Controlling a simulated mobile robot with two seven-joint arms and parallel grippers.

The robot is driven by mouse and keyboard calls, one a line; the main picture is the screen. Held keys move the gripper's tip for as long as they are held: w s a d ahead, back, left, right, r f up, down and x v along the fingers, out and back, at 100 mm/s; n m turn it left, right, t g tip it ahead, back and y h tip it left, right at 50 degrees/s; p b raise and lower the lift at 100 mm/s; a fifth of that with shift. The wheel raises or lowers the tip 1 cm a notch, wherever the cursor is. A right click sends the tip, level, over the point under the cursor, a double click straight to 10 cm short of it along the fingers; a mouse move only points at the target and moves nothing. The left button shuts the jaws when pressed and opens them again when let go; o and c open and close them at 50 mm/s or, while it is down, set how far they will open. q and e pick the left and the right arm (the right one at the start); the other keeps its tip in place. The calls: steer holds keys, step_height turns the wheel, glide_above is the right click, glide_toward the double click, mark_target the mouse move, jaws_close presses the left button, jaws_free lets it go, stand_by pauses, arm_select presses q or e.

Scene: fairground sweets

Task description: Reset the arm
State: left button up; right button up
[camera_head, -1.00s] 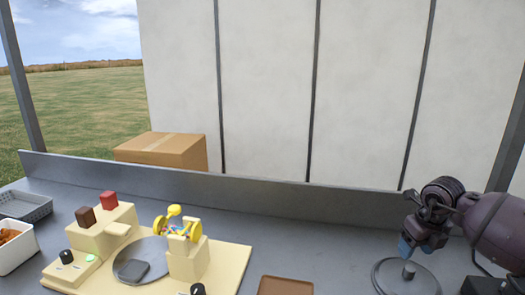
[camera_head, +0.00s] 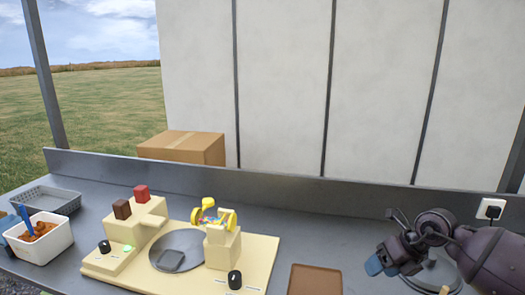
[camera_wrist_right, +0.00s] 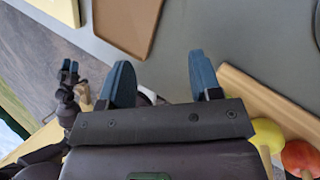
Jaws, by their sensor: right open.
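My right gripper (camera_head: 376,265) has blue fingertips and is at the right of the head view, in front of a round metal disc (camera_head: 446,282) on the counter. In the right wrist view its two fingers (camera_wrist_right: 161,76) are wide apart with nothing between them. A second dark gripper with small blue tips, my left one (camera_wrist_right: 70,68), shows far off at the left of the right wrist view. It is too small to tell whether it is open.
A brown tray (camera_head: 315,280) lies left of my right gripper. A cream machine (camera_head: 258,255) with a round grey plate (camera_head: 180,248) stands further left. A white tub (camera_head: 45,245) and grey basket (camera_head: 50,200) are at far left. A yellow fruit (camera_wrist_right: 268,133) and red fruit (camera_wrist_right: 299,158) show in the wrist view.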

steer(key=s+a+r+m+t+y, duration=0.3)
steer(key=a+y, duration=0.2)
steer(key=a, duration=0.2)
steer(key=s+a+r+m+t+y, duration=0.2)
steer(key=a+m+t+y, duration=0.15)
steer(key=a+y, duration=0.2)
steer(key=s+d+f+m+t+h, duration=0.35)
steer(key=s+d+m+h, duration=0.2)
steer(key=m+h, duration=0.6)
steer(key=s+d+f+m+t+h, duration=0.2)
steer(key=s+d+f+m+h, duration=0.4)
steer(key=m, duration=0.9)
steer(key=s+f+m+g, duration=0.3)
steer(key=s+g, duration=0.3)
steer(key=s, duration=0.3)
steer(key=s+f+m+g, duration=0.2)
steer(key=s+f+g, duration=0.25)
steer(key=s, duration=0.45)
steer(key=w+f+t+y, duration=0.1)
steer(key=w+f+t, duration=0.6)
steer(key=w+f, duration=0.1)
steer(key=shift+f, duration=0.75)
